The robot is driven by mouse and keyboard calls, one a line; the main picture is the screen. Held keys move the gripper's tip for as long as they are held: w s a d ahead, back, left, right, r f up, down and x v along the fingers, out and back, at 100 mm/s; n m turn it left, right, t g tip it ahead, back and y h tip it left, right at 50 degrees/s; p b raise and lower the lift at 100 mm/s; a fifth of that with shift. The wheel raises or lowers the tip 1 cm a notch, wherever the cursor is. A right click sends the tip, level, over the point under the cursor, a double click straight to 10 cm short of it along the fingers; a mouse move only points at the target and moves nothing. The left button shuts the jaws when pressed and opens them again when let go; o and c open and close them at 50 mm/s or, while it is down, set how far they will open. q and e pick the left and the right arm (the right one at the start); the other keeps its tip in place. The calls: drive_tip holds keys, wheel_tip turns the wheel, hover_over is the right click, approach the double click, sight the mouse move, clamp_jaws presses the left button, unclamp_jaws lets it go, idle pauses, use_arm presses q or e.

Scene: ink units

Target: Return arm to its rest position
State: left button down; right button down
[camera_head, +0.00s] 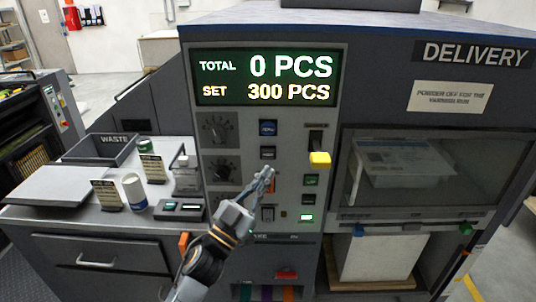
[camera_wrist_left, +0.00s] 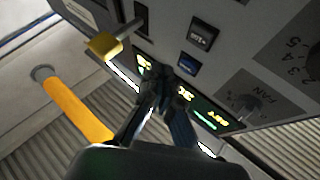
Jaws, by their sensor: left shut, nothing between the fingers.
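My left gripper (camera_head: 265,180) is in front of the lower part of the grey control panel (camera_head: 285,140). It is shut with nothing between its fingers. It covers part of an orange-red button (camera_head: 273,184) in the head view. In the left wrist view, the shut fingers (camera_wrist_left: 160,82) point toward the panel, with dark buttons (camera_wrist_left: 203,33) and a yellow-capped lever (camera_wrist_left: 104,45) around them. I cannot tell whether the fingertips touch the panel. My right gripper is not in view.
The display (camera_head: 268,77) reads TOTAL 0 PCS, SET 300 PCS. The yellow lever cap (camera_head: 320,159) sticks out right of the gripper. A counter on the left holds a WASTE tray (camera_head: 100,149), a white cup (camera_head: 134,192) and a small scale-like device (camera_head: 180,209). A windowed delivery bay (camera_head: 415,175) is at right.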

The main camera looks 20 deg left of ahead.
use_arm(q)
drive_tip(key=shift+f, duration=0.1)
wheel_tip(320, 180, down, 22)
drive_tip(key=w+a+n+g+y, duration=0.2)
drive_tip(key=a+n+g+y, duration=0.1)
drive_tip(key=g+y, duration=0.15)
drive_tip(key=s+a+f+n+g+y+b, duration=0.15)
drive_tip(key=s+f, duration=0.35)
drive_tip(key=f, duration=0.7)
drive_tip(key=s+f+g+y, duration=0.1)
drive_tip(key=s+f+g, duration=0.25)
drive_tip(key=f, duration=0.95)
drive_tip(key=s+a+f+g+y, duration=0.1)
drive_tip(key=s+f+g, duration=0.5)
drive_tip(key=s+f, duration=1.2)
drive_tip(key=s+f+g, duration=0.2)
drive_tip(key=s+f, duration=0.2)
drive_tip(key=s, duration=0.8)
drive_tip(key=s+f+g, duration=0.3)
drive_tip(key=s+f, duration=0.1)
drive_tip(key=s, duration=0.8)
drive_tip(key=shift+s+a+y+b, duration=0.2)
drive_tip(key=shift+a+y+b, duration=0.2)
drive_tip(key=shift+w, duration=0.1)
